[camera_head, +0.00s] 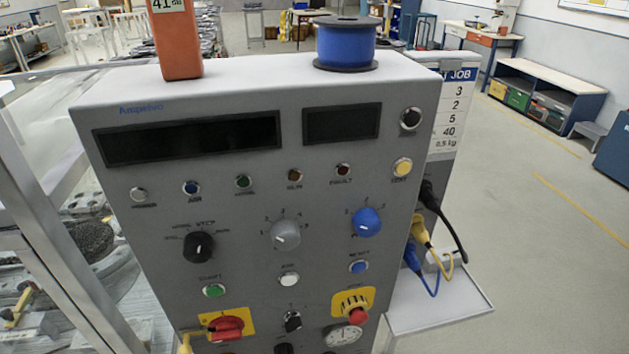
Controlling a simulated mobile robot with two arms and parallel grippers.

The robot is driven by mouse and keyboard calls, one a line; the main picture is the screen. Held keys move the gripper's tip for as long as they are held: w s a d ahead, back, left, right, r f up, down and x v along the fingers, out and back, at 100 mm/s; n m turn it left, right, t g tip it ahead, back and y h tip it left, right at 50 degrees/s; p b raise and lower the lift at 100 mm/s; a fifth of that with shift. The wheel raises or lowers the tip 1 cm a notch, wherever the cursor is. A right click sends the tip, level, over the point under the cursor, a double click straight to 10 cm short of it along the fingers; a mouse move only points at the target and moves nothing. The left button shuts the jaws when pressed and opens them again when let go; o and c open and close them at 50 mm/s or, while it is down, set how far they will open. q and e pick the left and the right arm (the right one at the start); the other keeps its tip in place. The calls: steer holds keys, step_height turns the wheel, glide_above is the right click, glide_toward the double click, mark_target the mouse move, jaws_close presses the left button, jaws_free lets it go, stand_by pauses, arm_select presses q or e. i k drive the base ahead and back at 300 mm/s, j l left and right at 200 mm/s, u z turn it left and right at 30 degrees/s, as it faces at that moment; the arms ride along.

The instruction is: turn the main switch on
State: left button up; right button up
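A grey control panel (130,256) fills the middle of the view. Low on its left is a red rotary switch (227,327) on a yellow plate, which looks like the main switch. Its red handle lies roughly level, and its position marks are too small to read. A small yellow object (186,343) shows just left of and below the plate, cut by the picture's edge; I cannot tell what it is. The two displays (190,138) are dark. Neither gripper is in view.
Other controls sit close by: a green button (214,291), a black selector (199,246), a blue knob (367,222) and a red emergency button (357,315). A blue spool (346,44) and an orange device (174,40) stand on top. A metal frame (50,232) rises at left; cables (437,249) hang at right.

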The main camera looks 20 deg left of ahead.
mark_target(224, 328)
steer(key=u, duration=1.4)
